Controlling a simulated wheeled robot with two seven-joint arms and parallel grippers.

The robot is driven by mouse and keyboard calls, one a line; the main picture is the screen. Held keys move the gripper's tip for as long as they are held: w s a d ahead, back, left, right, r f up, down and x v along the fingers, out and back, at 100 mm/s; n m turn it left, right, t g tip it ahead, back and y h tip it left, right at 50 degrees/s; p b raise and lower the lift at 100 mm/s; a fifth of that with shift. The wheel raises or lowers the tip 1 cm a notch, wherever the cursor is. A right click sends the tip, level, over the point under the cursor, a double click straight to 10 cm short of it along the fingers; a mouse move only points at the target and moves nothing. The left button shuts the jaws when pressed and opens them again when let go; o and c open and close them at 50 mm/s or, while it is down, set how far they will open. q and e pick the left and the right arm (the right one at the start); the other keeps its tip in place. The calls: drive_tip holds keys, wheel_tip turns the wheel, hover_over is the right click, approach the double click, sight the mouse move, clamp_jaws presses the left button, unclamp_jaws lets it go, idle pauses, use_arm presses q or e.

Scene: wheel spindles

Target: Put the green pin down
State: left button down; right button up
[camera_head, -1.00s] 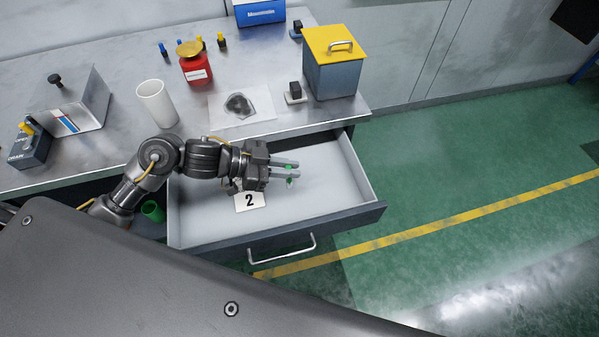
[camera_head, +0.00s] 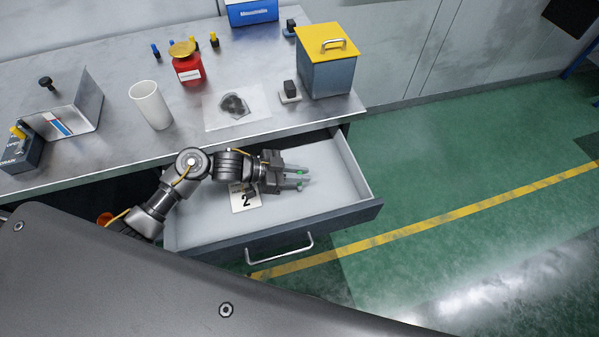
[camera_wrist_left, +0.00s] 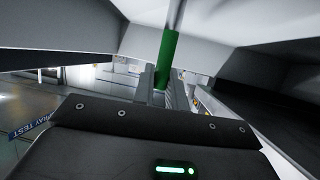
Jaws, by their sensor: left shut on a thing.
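My left gripper (camera_head: 297,178) reaches over the open drawer (camera_head: 345,165) from the left. It is shut on the green pin, which shows only as small green bits at the fingers in the head view. In the left wrist view the green pin (camera_wrist_left: 168,55) stands between the fingers, with a grey shaft above its green part. I cannot tell whether the pin touches the drawer floor. My right gripper is not in view.
A card marked 2 (camera_head: 245,201) lies in the drawer, partly behind my arm. The drawer floor right of the gripper is clear. On the bench stand a white cup (camera_head: 150,105), a red jar (camera_head: 187,68) and a yellow-lidded box (camera_head: 327,72).

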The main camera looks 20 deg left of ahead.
use_arm(q)
drive_tip(key=shift+f, duration=0.15)
drive_tip(key=c, duration=1.5)
unclamp_jaws()
drive_tip(key=shift+o, duration=0.3)
drive_tip(key=shift+r, duration=0.2)
drive_tip(key=v, duration=1.2)
drive_tip(key=shift+b, duration=0.35)
